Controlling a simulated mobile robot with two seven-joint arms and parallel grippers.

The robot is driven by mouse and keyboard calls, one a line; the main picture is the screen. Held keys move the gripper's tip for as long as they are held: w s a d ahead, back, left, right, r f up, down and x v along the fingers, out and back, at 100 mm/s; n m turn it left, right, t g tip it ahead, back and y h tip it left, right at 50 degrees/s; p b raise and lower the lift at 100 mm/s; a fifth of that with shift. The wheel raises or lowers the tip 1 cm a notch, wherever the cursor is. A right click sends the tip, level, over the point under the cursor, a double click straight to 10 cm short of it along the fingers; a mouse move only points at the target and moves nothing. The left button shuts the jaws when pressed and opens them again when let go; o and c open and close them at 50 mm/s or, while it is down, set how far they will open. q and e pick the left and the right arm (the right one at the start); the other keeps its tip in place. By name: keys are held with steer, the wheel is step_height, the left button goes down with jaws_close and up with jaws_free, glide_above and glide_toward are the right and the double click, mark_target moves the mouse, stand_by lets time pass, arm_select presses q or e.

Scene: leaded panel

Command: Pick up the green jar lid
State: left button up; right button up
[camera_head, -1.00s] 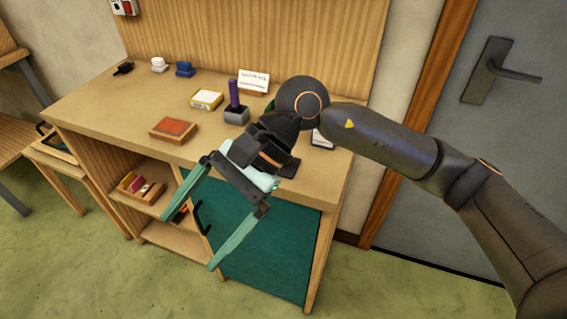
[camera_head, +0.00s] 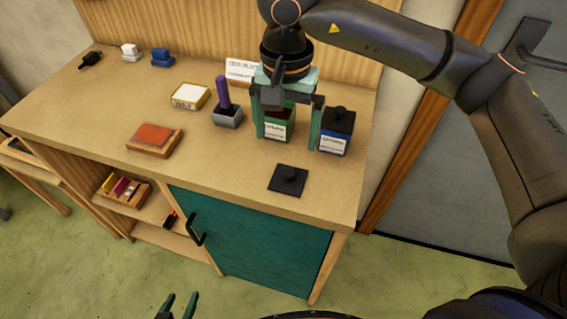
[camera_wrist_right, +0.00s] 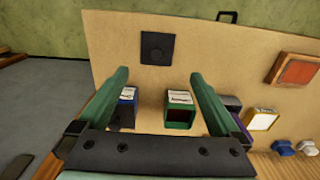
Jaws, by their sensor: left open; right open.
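A flat dark square lid with a round knob (camera_head: 289,179) lies on the bench top near its front edge; it also shows in the right wrist view (camera_wrist_right: 157,47). Behind it stands a green jar (camera_head: 277,130) with a white label, open at the top in the right wrist view (camera_wrist_right: 180,114). My right gripper (camera_head: 286,142) is open and empty, fingers pointing down around the green jar's place, behind the lid and apart from it. Whether it touches the jar I cannot tell. My left gripper (camera_head: 178,305) is open at the bottom edge, in front of the bench.
A blue jar (camera_head: 333,143) with a similar dark lid stands close right of my right gripper. A purple-handled stamp (camera_head: 226,113), a yellow-and-white box (camera_head: 190,96) and a red pad (camera_head: 154,138) are to the left. The bench top (camera_head: 230,175) is bare left of the lid.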

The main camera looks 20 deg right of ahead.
glide_above(288, 171)
steer(key=f, duration=0.5)
steer(key=shift+s+a+f, duration=0.15)
steer(key=shift+a+f, duration=0.05)
steer(key=shift+f, duration=0.1)
steer(key=f+p, duration=0.1)
steer(key=f, duration=0.3)
steer(key=shift+d+f+p, duration=0.2)
steer(key=shift+f+p, duration=0.15)
steer(key=shift+f, duration=0.6)
steer(key=c, duration=1.1)
arm_select(q)
steer(key=shift+s+r, duration=0.45)
steer(key=shift+r, duration=0.35)
arm_select(e)
steer(key=shift+r, duration=0.15)
